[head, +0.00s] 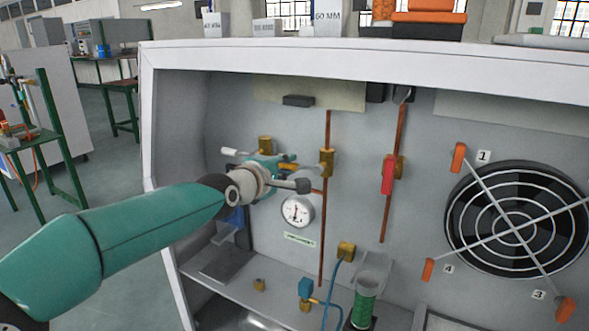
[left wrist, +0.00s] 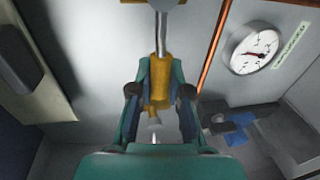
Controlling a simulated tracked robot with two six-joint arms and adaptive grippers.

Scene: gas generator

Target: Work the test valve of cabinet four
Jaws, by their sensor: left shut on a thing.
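My left gripper (head: 272,166) reaches into the open cabinet (head: 225,110), at the left part of its back panel. In the left wrist view, the gripper's teal fingers (left wrist: 160,88) are shut on a brass valve piece (left wrist: 159,66), one finger on each side. A grey metal rod (left wrist: 162,28) runs from the top of that piece, and a small pale tip (left wrist: 154,123) shows below it between the fingers. In the head view the gripper hides most of the valve. No number four label for the cabinet can be read. My right gripper is out of view.
A pressure gauge (head: 297,211) sits just below the gripper, and also shows in the left wrist view (left wrist: 254,47). Copper pipes (head: 325,240), a red-handled valve (head: 388,174) and a fan (head: 517,220) are to the right. A shelf (head: 235,280) lies below.

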